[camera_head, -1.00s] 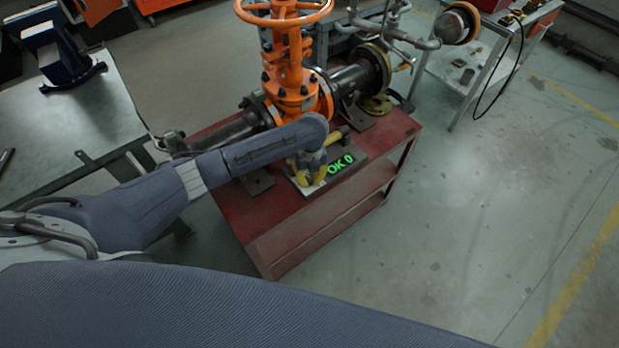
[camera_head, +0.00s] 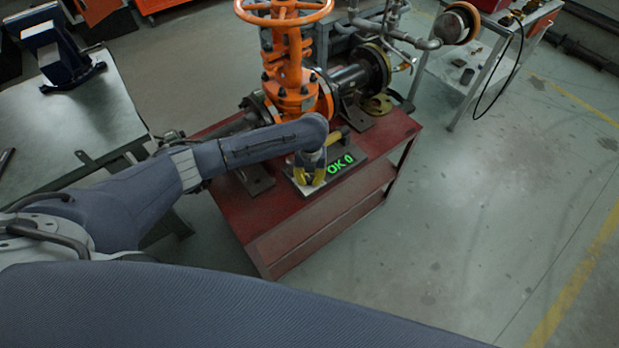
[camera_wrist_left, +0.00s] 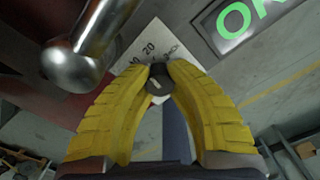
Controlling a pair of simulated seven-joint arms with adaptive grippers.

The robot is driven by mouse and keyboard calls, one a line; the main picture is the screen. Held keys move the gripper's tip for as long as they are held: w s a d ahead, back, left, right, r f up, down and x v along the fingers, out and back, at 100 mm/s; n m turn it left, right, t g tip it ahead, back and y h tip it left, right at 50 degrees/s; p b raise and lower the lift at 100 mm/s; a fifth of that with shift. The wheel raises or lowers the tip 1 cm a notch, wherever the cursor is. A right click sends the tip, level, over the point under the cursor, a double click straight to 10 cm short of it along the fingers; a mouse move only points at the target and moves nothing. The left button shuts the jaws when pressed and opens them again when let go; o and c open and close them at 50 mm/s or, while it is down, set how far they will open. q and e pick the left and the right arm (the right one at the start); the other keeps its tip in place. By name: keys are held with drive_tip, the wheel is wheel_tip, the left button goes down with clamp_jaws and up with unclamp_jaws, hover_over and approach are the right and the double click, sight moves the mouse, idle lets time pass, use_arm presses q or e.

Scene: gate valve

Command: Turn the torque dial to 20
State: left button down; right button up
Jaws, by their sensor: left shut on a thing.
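The torque dial is a small dark knob (camera_wrist_left: 158,80) with a pale mark, in the left wrist view. It stands over a pale scale plate (camera_wrist_left: 150,48) with a printed 20 and other marks partly hidden. My left gripper (camera_wrist_left: 160,72) has its yellow fingers closed around the knob, one on each side. In the head view my left gripper (camera_head: 310,177) is over the device on the red cart, and its fingers hide the dial. The green display (camera_head: 340,164) reads "OK 0"; in the left wrist view only its "OK" part (camera_wrist_left: 245,18) shows. My right gripper is out of view.
A metal rod with a rounded end (camera_wrist_left: 82,62) is close to the left finger in the wrist view. The orange gate valve (camera_head: 290,75) stands behind the device on the red cart (camera_head: 320,225). Open floor lies to the right.

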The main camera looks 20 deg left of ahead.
sight(310, 177)
use_arm(q)
drive_tip(key=c, duration=1.1)
unclamp_jaws()
wheel_tip(310, 177, up, 12)
drive_tip(key=shift+w+d, duration=0.1)
